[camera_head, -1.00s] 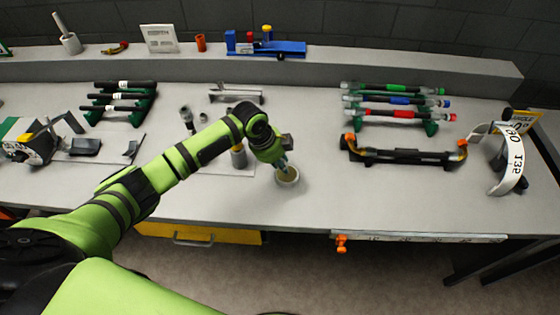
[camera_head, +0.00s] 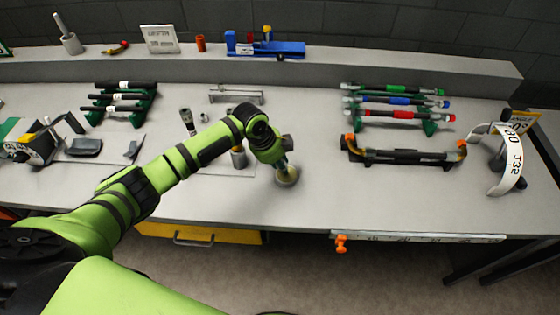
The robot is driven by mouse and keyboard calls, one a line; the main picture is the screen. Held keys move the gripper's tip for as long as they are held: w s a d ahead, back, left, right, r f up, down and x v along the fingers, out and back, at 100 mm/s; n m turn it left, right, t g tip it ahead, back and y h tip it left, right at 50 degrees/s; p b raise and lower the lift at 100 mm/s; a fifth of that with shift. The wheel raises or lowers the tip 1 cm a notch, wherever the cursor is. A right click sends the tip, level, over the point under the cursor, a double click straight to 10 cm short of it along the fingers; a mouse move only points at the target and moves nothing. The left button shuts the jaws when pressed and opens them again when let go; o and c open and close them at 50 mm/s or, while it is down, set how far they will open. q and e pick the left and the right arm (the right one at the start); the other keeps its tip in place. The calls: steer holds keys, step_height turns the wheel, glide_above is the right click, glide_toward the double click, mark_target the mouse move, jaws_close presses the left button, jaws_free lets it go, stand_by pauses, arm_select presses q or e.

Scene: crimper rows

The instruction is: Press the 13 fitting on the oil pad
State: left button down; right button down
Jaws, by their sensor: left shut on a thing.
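The oil pad (camera_head: 288,182) is a small round dish with a pale rim on the bench, near its front edge. My left gripper (camera_head: 284,167) points down right over it, its tips at or just inside the rim. It is shut on a small fitting, which is mostly hidden by the fingers and wrist. I cannot read a 13 on it, and cannot tell whether it touches the pad. My right gripper is not in view.
Loose fittings (camera_head: 186,121) stand behind my forearm, and a grey cylinder (camera_head: 238,158) stands close left of the wrist. A black bar stand (camera_head: 405,157) and a rack of coloured hoses (camera_head: 395,103) lie to the right. The bench between is clear.

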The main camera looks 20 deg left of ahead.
arm_select(q)
steer(key=shift+r+p, duration=3.05)
steer(key=shift+r, duration=0.45)
steer(key=shift+f, duration=0.1)
